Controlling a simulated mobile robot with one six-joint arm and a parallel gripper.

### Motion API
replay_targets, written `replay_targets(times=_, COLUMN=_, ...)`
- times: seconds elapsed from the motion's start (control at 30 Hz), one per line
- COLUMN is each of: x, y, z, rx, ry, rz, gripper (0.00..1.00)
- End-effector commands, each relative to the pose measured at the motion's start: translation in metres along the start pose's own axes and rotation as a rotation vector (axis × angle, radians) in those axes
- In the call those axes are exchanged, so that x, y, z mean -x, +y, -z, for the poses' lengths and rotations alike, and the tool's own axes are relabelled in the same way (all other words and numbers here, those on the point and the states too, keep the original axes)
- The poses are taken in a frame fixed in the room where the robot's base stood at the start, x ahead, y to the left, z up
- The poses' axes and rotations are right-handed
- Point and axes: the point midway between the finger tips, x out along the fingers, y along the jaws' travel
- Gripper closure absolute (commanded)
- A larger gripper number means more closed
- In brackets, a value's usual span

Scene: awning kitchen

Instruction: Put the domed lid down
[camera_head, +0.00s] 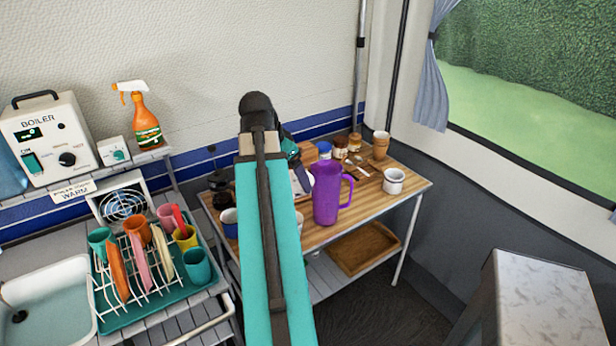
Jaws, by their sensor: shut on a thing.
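My teal and dark arm reaches up from the bottom of the view and bends over the wooden-topped table (347,217). Its upper bend stands in front of the wall, and a wrist part shows just right of it. My gripper's fingers are hidden behind the arm. I cannot make out the domed lid in this view. Whatever is behind the arm on the table's left half is hidden.
A purple jug (326,195), a white mug (393,181), tan cups (380,146) and jars (340,147) stand on the table. A dark pot-like thing (221,180) and a blue mug (229,222) are left of my arm. A loaded dish rack (155,290) stands further left.

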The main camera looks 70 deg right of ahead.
Motion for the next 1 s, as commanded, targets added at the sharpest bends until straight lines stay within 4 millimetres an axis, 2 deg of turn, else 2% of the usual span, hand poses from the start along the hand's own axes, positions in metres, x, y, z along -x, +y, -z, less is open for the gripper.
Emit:
replay_targets(times=0.2, x=0.022, y=-0.047, z=-0.048, rx=0.196, ry=0.000, rz=0.082, gripper=0.39)
replay_targets(times=0.5, x=0.055, y=-0.102, z=-0.123, rx=0.471, ry=-0.001, rz=0.195, gripper=0.39)
replay_targets(times=0.8, x=0.092, y=-0.144, z=-0.206, rx=0.746, ry=0.000, rz=0.310, gripper=0.39)
replay_targets(times=1.0, x=0.119, y=-0.163, z=-0.265, rx=0.926, ry=0.000, rz=0.384, gripper=0.39)
